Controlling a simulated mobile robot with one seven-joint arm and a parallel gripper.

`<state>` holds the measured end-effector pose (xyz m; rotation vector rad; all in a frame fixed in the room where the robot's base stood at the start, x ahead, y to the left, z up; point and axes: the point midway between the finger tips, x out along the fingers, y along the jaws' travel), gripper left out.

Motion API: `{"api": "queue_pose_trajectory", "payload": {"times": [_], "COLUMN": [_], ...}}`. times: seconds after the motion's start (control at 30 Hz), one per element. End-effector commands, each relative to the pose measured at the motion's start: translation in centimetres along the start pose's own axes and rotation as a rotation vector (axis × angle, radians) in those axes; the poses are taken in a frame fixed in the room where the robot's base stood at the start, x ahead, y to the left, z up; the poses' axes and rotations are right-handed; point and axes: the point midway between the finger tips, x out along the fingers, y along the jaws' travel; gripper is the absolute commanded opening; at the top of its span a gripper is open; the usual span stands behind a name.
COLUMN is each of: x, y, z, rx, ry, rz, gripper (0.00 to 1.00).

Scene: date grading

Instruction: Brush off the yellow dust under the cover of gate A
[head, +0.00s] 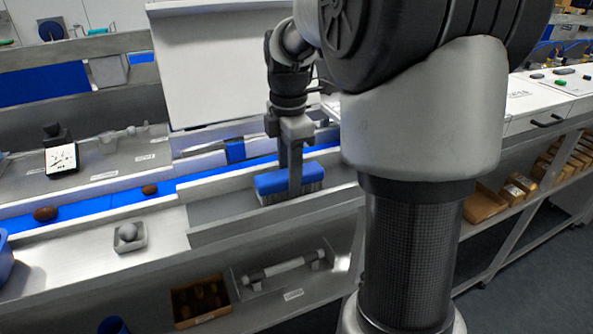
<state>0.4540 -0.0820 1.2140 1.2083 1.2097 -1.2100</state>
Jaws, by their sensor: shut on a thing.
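My gripper (290,165) points down and is shut on a brush with a blue back (272,184) and pale bristles. The brush is low in a grey channel (225,208) on the near side of the blue belt. I cannot tell whether its bristles touch the floor of the channel. A large white panel (220,65) stands upright behind the gripper. It may be the raised cover of gate A, but I read no gate letter. I make out no yellow dust; my arm hides the area to the right.
Two brown dates (46,214) (150,189) lie on the blue belt (128,203). A small grey holder with a ball-shaped knob (129,235) sits on the near ledge. A black-and-white dial (62,158) stands behind. A box of brown items (201,299) is on the lower shelf.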

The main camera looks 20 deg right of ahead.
Motion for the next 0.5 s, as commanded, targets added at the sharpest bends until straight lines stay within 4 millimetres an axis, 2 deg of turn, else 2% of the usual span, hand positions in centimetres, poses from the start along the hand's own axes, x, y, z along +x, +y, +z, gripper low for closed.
{"api": "queue_pose_trajectory", "payload": {"times": [0.5], "x": [-0.2], "y": [0.0], "z": [-2.8], "rx": [-0.001], "ry": [0.000], "rz": [0.001], "gripper": [0.16]}}
